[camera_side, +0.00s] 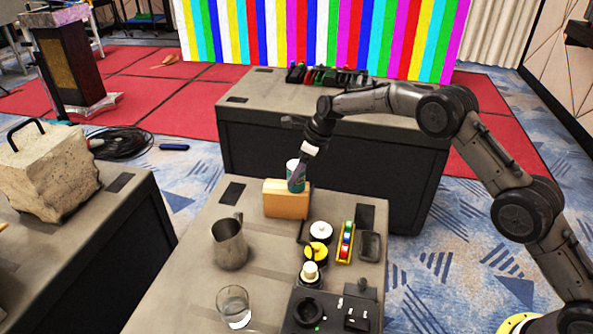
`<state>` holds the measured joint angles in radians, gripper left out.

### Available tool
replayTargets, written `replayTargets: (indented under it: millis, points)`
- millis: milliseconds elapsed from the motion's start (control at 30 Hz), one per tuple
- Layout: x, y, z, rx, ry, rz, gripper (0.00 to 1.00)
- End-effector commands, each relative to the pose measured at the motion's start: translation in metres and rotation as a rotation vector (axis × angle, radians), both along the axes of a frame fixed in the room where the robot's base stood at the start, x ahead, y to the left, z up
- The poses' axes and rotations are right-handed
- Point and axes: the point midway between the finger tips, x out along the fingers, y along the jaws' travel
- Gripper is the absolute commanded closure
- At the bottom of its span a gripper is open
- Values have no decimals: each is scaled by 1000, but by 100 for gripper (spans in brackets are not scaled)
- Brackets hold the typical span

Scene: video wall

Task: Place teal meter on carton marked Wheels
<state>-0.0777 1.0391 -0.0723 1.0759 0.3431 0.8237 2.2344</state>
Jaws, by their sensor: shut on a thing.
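My gripper (303,165) is shut on the teal meter (294,172), a small teal piece with a white part, and points down at the back of the near table. The gripper fingers hide part of the meter. No writing on the carton can be read from here.
A metal jug (229,243) and a glass (234,307) stand left of several round pieces, including a yellow one (316,252). A colored block strip (345,242) and a black device (325,312) lie at right. The near tabletop (185,285) is clear at left.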

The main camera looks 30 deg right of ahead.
Motion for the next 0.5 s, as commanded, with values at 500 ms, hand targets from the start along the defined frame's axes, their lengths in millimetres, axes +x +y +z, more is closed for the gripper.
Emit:
replayTargets:
  millis: [500]
  points:
    - [0,0,1,1,-1,0,4]
